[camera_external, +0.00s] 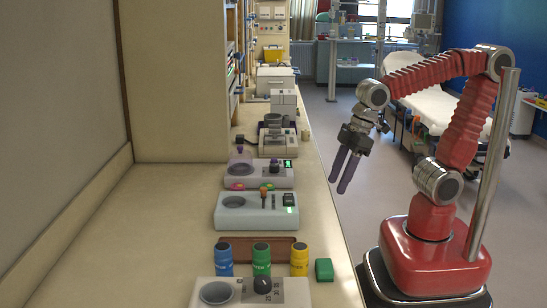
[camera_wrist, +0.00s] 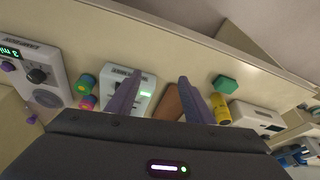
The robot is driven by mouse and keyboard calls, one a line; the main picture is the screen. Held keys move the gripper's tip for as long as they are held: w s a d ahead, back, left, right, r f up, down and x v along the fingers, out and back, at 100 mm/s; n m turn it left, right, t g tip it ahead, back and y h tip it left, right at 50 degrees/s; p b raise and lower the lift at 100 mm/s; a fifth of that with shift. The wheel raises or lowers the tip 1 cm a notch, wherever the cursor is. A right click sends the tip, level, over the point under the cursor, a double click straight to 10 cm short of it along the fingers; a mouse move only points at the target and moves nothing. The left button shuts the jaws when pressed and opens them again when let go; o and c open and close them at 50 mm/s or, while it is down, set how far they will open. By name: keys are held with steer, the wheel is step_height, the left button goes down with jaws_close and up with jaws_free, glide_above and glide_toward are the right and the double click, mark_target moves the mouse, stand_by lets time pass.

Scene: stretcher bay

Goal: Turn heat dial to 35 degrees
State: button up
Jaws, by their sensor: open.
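The nearest white device (camera_external: 236,293) on the counter has a round well and a dark dial (camera_external: 263,286) on a grey plate with small marks I cannot read. I cannot tell which is the heat dial. My gripper (camera_external: 346,176) is open and empty, fingers pointing down, beyond the counter's right edge and above the floor. Its purple fingers also show in the wrist view (camera_wrist: 159,78).
A middle device (camera_external: 235,217) has a lever and small display. Blue (camera_external: 224,260), green (camera_external: 261,259) and yellow (camera_external: 299,257) jars stand before a brown tray (camera_external: 284,240). A green block (camera_external: 324,270) lies near the counter edge. The counter's left side is clear.

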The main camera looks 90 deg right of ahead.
steer(key=w+a+r+g, duration=0.2)
steer(key=w+a, duration=1.1)
steer(key=a, duration=0.1)
steer(key=r+m+g, duration=0.1)
steer(key=m, duration=0.3)
glide_above(262, 278)
steer(key=shift+w, duration=0.25)
steer(key=shift+s+d+r+m+g, duration=0.1)
steer(key=shift+s+r+m, duration=0.05)
steer(key=shift+r+m, duration=0.8)
steer(key=shift+s+d+r+m+g, duration=0.1)
steer(key=shift+r+m, duration=0.6)
steer(key=shift+r, duration=0.3)
steer(key=shift+s+d+r+m+g, duration=0.1)
steer(key=shift+s+r+m, duration=0.05)
steer(key=shift+r+m, duration=0.8)
steer(key=shift+f, duration=0.1)
steer(key=f, duration=1.3)
steer(key=shift+w+a+f, duration=0.15)
steer(key=shift+a+f, duration=0.1)
steer(key=shift+a, duration=0.05)
steer(key=shift+c, duration=0.4)
